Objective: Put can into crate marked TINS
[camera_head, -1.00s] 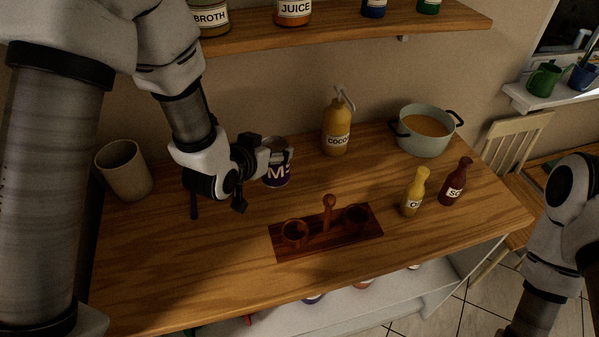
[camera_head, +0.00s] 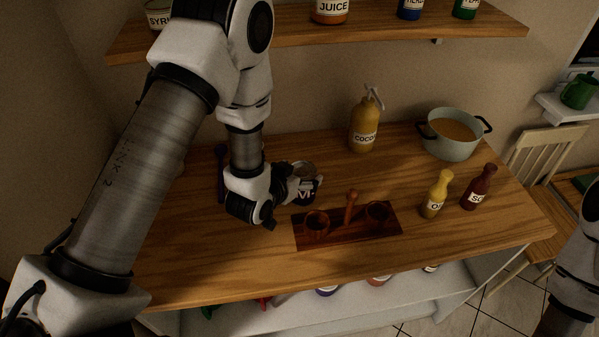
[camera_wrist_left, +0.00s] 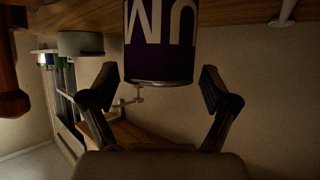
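The can (camera_head: 305,192) has a dark purple label with large white letters; the part in sight starts with M. In the head view it is left of the middle of the wooden counter, behind the wooden stand. No crate marked TINS is in sight.
The wooden stand (camera_head: 347,234) with two cups lies just in front of the can. A COCO bottle (camera_head: 364,128), a pot (camera_head: 452,137) and two sauce bottles, yellow (camera_head: 436,196) and dark red (camera_head: 479,189), stand right. A shelf (camera_head: 450,28) hangs above. The counter's front left is clear.

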